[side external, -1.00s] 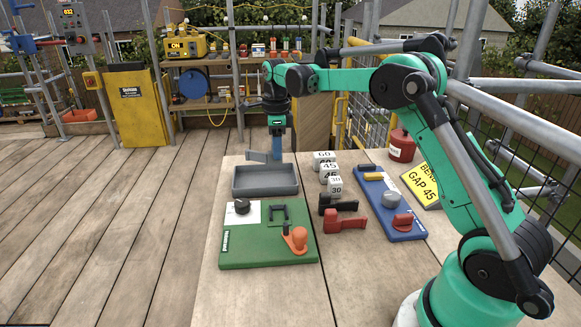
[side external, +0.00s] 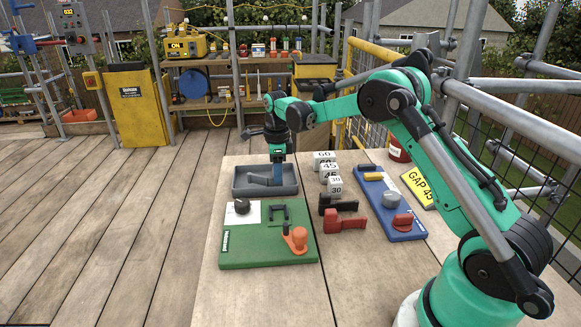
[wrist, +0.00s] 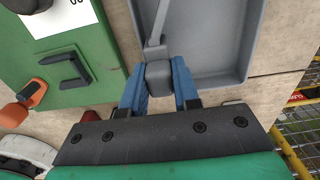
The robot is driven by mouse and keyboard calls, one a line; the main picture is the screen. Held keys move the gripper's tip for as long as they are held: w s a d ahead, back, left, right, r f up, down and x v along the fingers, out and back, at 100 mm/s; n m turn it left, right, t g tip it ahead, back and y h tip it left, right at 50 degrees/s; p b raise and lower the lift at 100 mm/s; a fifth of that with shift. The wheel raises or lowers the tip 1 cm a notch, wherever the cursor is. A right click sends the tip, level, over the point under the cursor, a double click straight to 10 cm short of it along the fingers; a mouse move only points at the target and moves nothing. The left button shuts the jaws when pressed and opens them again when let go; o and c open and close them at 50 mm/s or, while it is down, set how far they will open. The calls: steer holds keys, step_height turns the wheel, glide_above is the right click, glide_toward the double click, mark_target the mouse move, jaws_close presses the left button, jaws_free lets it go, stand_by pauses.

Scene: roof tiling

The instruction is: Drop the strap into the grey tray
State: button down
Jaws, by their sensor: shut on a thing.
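The grey strap (side external: 258,180) is held at its blocky end by my gripper (side external: 279,179), low in the grey tray (side external: 265,191). In the wrist view, the two blue fingers of my gripper (wrist: 160,88) are shut on the block of the strap (wrist: 158,73), and its thin part runs away from the fingers. The grey tray (wrist: 222,45) lies beneath and to the right there. In the side view the strap shows within the tray's walls. Whether it touches the tray floor I cannot tell.
A green board (side external: 270,250) with a black knob, a dark bracket and an orange piece lies in front of the tray. White numbered blocks (side external: 331,172), a black and a red clamp-like piece (side external: 345,222), and a blue board (side external: 392,210) stand to the right.

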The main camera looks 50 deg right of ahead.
steer(key=shift+f, duration=0.15)
steer(key=c, duration=0.6)
jaws_free()
steer(key=shift+c, duration=0.2)
step_height(320, 180, up, 12)
steer(key=s+a+r+n+t, duration=0.2)
steer(key=s+a+r+n, duration=0.25)
steer(key=n, duration=0.35)
steer(key=s+a+f+n+t, duration=0.5)
steer(key=s+a+n, duration=0.4)
steer(key=n, duration=1)
steer(key=s+f, duration=0.1)
steer(key=s, duration=0.2)
steer(key=shift+s+f, duration=0.15)
